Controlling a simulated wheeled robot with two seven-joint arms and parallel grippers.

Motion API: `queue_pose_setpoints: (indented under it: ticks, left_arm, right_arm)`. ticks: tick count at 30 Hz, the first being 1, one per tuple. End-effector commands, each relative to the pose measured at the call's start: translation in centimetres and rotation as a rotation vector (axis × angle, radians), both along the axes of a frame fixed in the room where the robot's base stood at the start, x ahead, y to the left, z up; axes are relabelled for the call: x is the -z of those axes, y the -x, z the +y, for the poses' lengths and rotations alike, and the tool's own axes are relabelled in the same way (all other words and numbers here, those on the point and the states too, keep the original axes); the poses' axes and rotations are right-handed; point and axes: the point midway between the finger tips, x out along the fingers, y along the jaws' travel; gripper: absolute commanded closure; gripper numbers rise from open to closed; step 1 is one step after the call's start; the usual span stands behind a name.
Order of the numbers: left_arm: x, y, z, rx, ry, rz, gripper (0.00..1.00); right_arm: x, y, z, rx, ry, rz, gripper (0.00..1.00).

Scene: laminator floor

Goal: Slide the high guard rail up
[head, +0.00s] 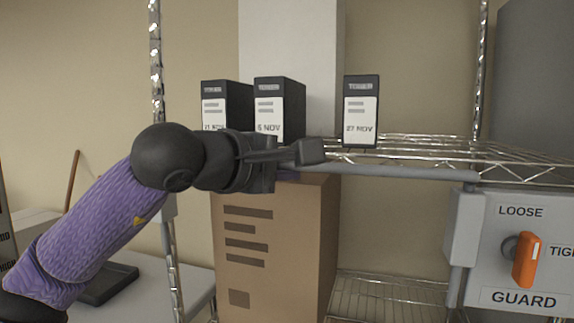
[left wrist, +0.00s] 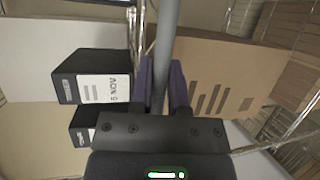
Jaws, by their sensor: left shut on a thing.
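The high guard rail (head: 410,172) is a grey round bar, running level along the front of the wire shelf, just below the boxes. Its right end meets a grey upright post (head: 463,225). My left gripper (head: 298,158) is shut on the rail, left of its middle part. In the left wrist view the rail (left wrist: 167,35) passes between the purple finger pads of the gripper (left wrist: 162,85). The rail's left end is hidden behind my gripper and wrist. My right gripper is in neither view.
Toner boxes (head: 361,112) stand on the wire shelf (head: 430,150) behind the rail. A large cardboard box (head: 275,250) stands below it. A panel marked LOOSE and GUARD, with an orange knob (head: 525,260), is at lower right. Chrome posts (head: 156,60) flank the shelf.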

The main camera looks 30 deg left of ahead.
Motion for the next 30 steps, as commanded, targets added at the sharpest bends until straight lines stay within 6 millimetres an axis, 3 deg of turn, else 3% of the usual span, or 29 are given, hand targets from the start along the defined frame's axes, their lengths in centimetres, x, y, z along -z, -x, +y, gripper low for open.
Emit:
queue_pose_setpoints:
  ticks: [19,23,30]
  left_arm:
    - [-0.4,0.0,0.0,0.001,0.0,0.002,1.0]
    - [-2.4,0.0,0.0,0.001,0.0,-0.001,1.0]
    - [-8.2,0.0,0.0,0.002,0.001,-0.004,1.0]
  right_arm:
    - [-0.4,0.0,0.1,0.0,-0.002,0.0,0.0]
    - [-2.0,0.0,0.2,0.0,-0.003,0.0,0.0]
    - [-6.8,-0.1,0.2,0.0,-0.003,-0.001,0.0]
